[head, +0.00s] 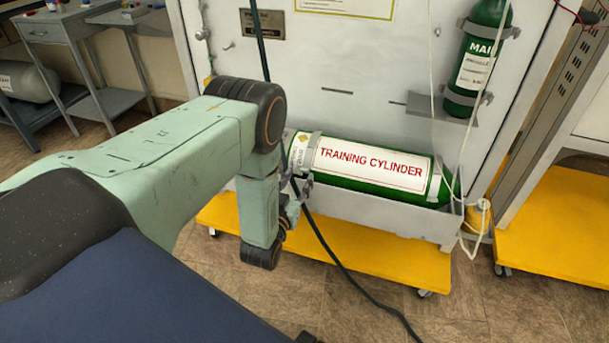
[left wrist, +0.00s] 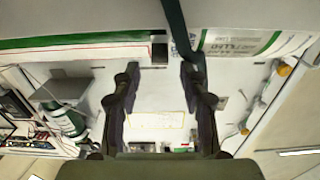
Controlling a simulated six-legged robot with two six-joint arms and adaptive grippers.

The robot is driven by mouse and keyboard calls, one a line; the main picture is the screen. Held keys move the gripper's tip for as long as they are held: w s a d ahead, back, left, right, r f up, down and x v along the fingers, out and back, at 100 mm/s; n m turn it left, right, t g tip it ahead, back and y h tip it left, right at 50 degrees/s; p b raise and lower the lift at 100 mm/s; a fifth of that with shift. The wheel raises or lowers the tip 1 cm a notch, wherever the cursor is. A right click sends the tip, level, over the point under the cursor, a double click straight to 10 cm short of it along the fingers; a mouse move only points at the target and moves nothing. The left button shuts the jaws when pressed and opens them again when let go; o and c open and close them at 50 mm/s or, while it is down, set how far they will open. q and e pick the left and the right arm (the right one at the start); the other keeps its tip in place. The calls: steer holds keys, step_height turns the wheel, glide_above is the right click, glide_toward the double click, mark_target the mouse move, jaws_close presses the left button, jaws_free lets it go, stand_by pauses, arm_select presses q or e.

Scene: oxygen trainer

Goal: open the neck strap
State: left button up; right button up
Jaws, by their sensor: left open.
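The green training cylinder (head: 372,168) lies on its side on a low white shelf of the panel. One grey strap (head: 308,154) goes around its left part and another grey band (head: 436,181) around its right end. I cannot tell from the pictures which is the neck strap. My left gripper (head: 298,191) is in front of the cylinder's left end and hides part of it. In the left wrist view my left gripper (left wrist: 156,78) is open, with nothing seen held between its fingers. The cylinder's white label (left wrist: 238,42) crosses the top there. My right gripper is not in view.
A dark green hose (head: 338,262) hangs down past the gripper to the floor; in the left wrist view it passes close to the right finger. An upright green cylinder (head: 478,58) hangs at upper right. The yellow base (head: 340,250) juts out below. White tubing (head: 463,150) hangs at right.

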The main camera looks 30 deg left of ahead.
mark_target(302, 170)
arm_select(q)
steer(key=x, duration=0.1)
steer(key=b+x, duration=0.1)
steer(key=x, duration=0.1)
steer(key=shift+w+a+f, duration=0.15)
steer(key=shift+w+f, duration=0.1)
steer(key=shift+w+r, duration=0.1)
steer(key=shift+w, duration=0.2)
steer(key=shift+c, duration=0.3)
jaws_close()
